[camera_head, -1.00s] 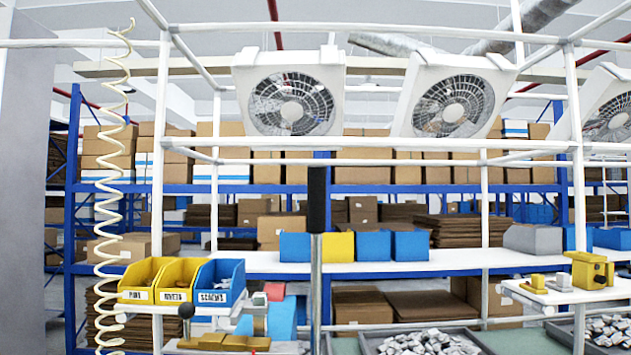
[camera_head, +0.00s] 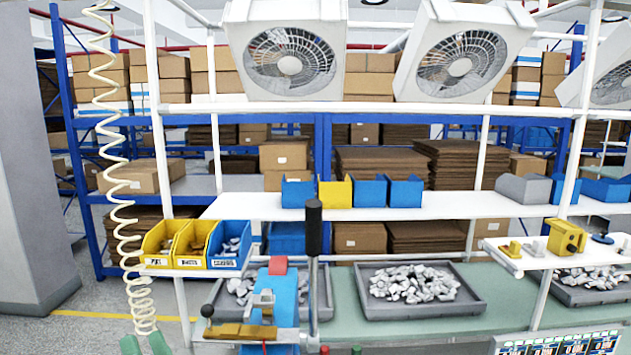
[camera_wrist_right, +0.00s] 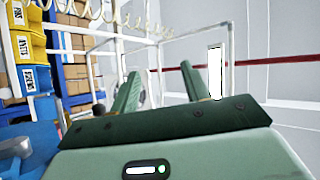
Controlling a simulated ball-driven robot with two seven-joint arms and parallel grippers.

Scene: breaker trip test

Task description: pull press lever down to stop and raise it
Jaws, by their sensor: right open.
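The press lever (camera_head: 314,228) stands upright in the head view, with a black grip on top of a grey metal rod. It rises beside the blue press (camera_head: 283,306), which has a red block on top. The lever is not clearly seen in that view.
Yellow and blue bins (camera_head: 196,243) stand on the left shelf, above a black knob (camera_head: 207,311) and brass-coloured blocks. A grey tray of metal parts (camera_head: 418,288) lies right of the lever.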

